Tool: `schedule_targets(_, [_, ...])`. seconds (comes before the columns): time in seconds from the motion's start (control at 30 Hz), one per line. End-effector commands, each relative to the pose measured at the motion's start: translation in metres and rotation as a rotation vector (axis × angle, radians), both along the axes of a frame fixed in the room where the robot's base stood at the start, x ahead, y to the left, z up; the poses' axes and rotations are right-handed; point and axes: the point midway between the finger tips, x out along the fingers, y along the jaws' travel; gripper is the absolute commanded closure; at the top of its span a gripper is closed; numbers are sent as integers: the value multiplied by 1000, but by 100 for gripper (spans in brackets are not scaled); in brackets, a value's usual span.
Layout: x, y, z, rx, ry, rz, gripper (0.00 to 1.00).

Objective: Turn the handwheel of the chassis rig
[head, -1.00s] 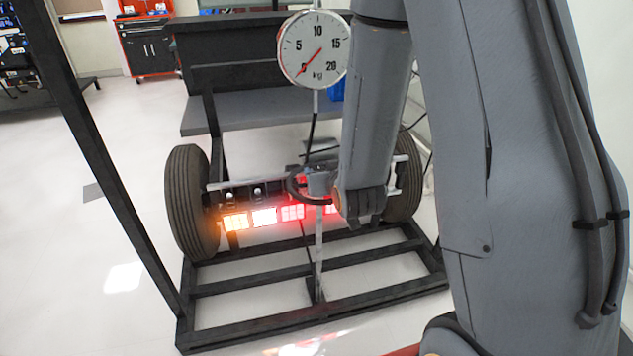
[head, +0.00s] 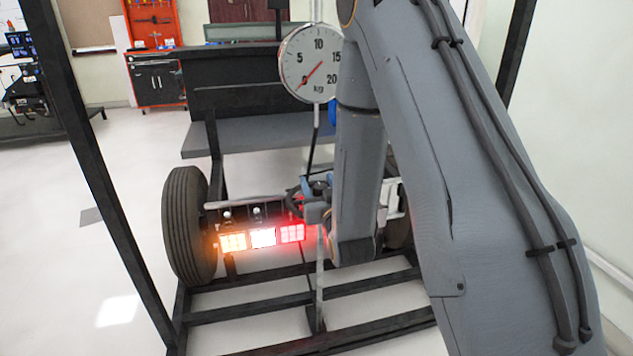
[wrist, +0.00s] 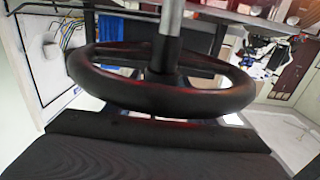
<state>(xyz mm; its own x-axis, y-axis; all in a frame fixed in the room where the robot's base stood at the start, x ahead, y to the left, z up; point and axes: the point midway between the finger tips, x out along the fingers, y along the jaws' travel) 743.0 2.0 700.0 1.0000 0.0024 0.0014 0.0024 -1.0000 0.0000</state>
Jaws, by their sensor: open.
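The black handwheel (wrist: 165,98) fills the middle of the wrist view, seen at a shallow angle. A dark hub and a silver rod stand at its centre. In the head view, a small part of the handwheel's dark rim (head: 293,202) shows left of my wrist, and my arm hides much of the rest. My gripper (head: 312,192) is open and close to the rim in the head view. Its fingertips are small and partly hidden there, and I cannot tell whether they touch the rim.
A round dial gauge (head: 312,63) hangs above the wheel area. A black tyre (head: 188,225) and lit lamps (head: 262,237) are on the rig. The dark base frame (head: 250,312) lies below. A dark upright post (head: 95,165) stands at left. The floor at left is clear.

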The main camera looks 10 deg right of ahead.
Motion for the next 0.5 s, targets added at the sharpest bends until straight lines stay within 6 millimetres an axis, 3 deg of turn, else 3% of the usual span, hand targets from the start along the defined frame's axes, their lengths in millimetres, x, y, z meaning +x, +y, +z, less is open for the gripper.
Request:
schedule_targets(0.2, [19, -1, -1, 0, 1, -2, 51])
schedule_targets(0.5, [21, -2, 0, 0, 1, -2, 51])
